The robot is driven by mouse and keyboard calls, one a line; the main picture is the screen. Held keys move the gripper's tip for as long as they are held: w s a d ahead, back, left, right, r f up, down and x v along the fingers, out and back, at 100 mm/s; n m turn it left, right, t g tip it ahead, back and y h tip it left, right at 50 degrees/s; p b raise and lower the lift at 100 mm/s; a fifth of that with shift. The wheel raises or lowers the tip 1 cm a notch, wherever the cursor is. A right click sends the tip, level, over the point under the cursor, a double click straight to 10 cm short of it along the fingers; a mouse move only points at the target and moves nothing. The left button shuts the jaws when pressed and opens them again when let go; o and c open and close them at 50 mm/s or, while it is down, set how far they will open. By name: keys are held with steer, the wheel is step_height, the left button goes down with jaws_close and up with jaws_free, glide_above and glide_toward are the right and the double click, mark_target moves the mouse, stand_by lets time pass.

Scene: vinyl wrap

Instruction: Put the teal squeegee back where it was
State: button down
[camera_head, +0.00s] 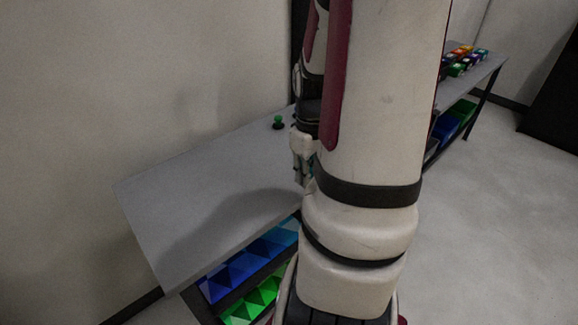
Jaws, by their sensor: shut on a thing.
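My gripper (301,172) shows only in part beside my large white arm link, over the right part of the grey table. A small teal sliver, which looks like the teal squeegee (311,162), shows between the gripper and the arm link. My gripper is shut on it. Most of the squeegee is hidden behind my arm, so I cannot tell its tilt or whether it touches the table.
The grey table (190,190) is bare on its left. A small green knobbed object (278,122) stands near its back edge. Blue (232,277) and green (255,303) bins sit below. Colourful small items (466,60) lie at the far right end. The wall is close behind.

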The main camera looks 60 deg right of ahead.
steer(key=w+d, duration=0.1)
steer(key=w, duration=0.2)
steer(key=w+d, duration=0.2)
steer(key=w+d+f, duration=0.1)
steer(key=w+d, duration=0.1)
steer(key=w, duration=0.1)
steer(key=shift+w+d+b, duration=0.25)
steer(key=shift+w+b, duration=0.05)
steer(key=shift+b, duration=0.1)
step_height(320, 180, down, 3)
steer(key=shift+f, duration=0.2)
steer(key=c, duration=1.5)
jaws_free()
steer(key=shift+s, duration=0.1)
steer(key=shift+c, duration=0.2)
